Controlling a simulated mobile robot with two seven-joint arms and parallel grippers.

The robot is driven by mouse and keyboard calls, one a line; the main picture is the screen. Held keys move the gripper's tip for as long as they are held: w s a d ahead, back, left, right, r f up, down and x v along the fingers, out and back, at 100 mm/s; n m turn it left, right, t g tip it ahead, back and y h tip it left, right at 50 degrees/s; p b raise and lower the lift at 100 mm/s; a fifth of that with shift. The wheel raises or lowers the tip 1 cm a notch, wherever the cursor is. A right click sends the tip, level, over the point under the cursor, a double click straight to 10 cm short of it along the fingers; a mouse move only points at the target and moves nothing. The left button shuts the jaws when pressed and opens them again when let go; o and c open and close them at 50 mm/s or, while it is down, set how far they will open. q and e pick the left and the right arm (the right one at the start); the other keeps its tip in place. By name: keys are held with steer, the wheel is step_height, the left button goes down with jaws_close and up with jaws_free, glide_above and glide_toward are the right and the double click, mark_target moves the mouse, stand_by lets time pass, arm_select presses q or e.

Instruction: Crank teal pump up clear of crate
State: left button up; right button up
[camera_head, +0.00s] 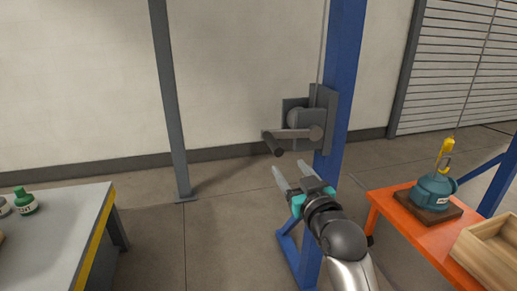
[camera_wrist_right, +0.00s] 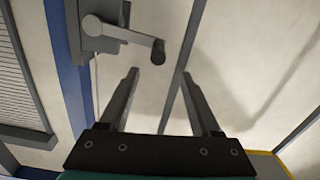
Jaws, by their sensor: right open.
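The teal pump (camera_head: 433,190) sits upright on a dark wooden base (camera_head: 436,208) on the orange table. A yellow hook (camera_head: 446,147) is at its top, under a thin cable. The open wooden crate (camera_head: 490,250) is beside it, nearer me. A grey winch (camera_head: 312,118) is mounted on the blue post; its crank arm (camera_head: 292,134) points left and ends in a dark grip (camera_head: 273,145). The grip also shows in the wrist view (camera_wrist_right: 158,52), beyond my fingertips. My right gripper (camera_head: 287,168) is open and empty, just below the grip, apart from it. My left gripper is out of view.
The blue post (camera_head: 343,75) stands close behind my right gripper. A grey bench (camera_head: 60,225) with a yellow edge and green bottle (camera_head: 24,203) is at left. A thin grey post (camera_head: 170,110) stands by the wall. The floor between is clear.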

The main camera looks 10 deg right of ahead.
mark_target(281, 156)
steer(key=w+b, duration=0.1)
steer(key=w, duration=0.3)
steer(key=shift+w+d+f+b, duration=0.1)
steer(key=shift+w+b, duration=0.2)
steer(key=shift+w, duration=0.1)
steer(key=w, duration=0.2)
steer(key=shift+w+b, duration=0.3)
steer(key=shift+b, duration=0.1)
steer(key=w+b, duration=0.1)
steer(key=w, duration=0.4)
steer(key=shift+w+b, duration=0.2)
steer(key=shift+b, duration=0.1)
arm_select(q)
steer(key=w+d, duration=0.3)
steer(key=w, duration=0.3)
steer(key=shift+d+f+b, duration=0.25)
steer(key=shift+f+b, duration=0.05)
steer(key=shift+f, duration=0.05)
arm_select(e)
steer(key=shift+w+a, duration=0.2)
steer(key=shift+w, duration=0.75)
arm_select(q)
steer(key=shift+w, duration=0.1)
arm_select(e)
steer(key=shift+c, duration=0.2)
jaws_close()
